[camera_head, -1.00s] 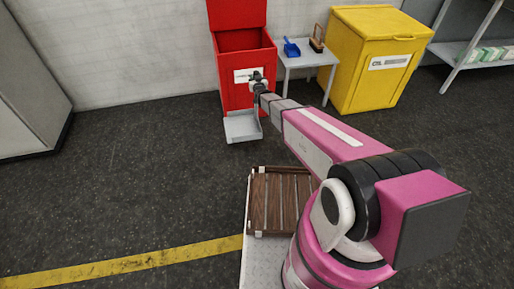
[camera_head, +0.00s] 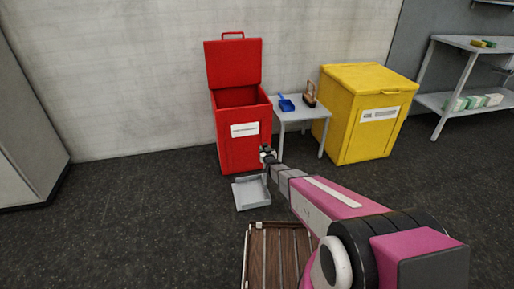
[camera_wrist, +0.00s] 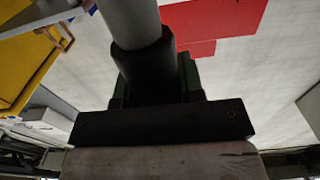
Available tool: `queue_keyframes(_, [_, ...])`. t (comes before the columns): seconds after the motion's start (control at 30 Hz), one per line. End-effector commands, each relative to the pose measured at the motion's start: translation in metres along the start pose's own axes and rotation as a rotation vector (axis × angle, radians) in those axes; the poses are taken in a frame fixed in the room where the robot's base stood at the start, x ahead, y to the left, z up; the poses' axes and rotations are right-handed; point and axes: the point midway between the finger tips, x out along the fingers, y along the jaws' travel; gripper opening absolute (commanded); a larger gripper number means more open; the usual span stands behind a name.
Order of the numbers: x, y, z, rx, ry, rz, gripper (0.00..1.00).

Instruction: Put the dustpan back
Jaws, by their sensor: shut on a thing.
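The grey long-handled dustpan (camera_head: 251,193) hangs from my gripper (camera_head: 268,155) in front of the red bin. Its flat pan is near the floor, but I cannot tell if it touches. In the wrist view the round handle (camera_wrist: 135,20), grey with a black grip, runs up between the fingers of my gripper (camera_wrist: 155,75), which is shut on it. The pan does not show in the wrist view.
The red bin (camera_head: 238,155) stands against the wall with its lid open. A small grey table (camera_head: 303,115) beside it holds a blue scoop (camera_head: 286,103) and a brush (camera_head: 309,94). A yellow bin (camera_head: 365,130) is further right. A slatted wooden crate (camera_head: 280,250) is near me.

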Motion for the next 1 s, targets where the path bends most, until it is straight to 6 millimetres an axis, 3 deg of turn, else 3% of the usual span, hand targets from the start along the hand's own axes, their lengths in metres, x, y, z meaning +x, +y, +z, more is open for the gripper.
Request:
queue_keyframes(0.23, [-0.006,0.022,0.011,0.003,0.006,0.000,0.00])
queue_keyframes(0.43, [-0.006,0.023,0.019,0.004,0.005,-0.001,0.00])
queue_keyframes(0.73, [-0.005,0.023,0.051,0.003,0.005,-0.001,0.00])
queue_keyframes(1.0, [-0.006,0.023,0.052,0.003,0.006,0.000,0.00])
